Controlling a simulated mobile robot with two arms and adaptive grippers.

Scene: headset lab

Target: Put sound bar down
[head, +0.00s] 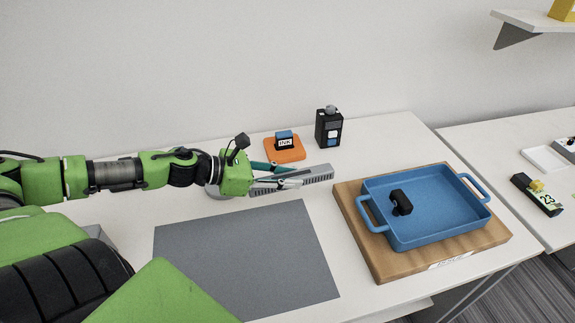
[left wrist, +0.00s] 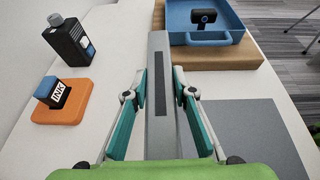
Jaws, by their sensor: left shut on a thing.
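The sound bar (head: 318,174) is a long, slim grey bar with a dark strip. My left gripper (head: 284,177) reaches in from the left and is shut on it. In the left wrist view the sound bar (left wrist: 160,58) runs lengthwise between the two teal fingers of the left gripper (left wrist: 159,95), pointing away toward the blue tray. In the head view it lies level, low over the white table (head: 240,303), behind the grey mat. I cannot tell whether it touches the table. My fingers hide part of it. My right gripper is not in view.
A grey mat (head: 245,255) lies bare in front. A blue tray (head: 430,238) with a small black object (head: 401,202) sits on a wooden board (head: 375,260) at right.

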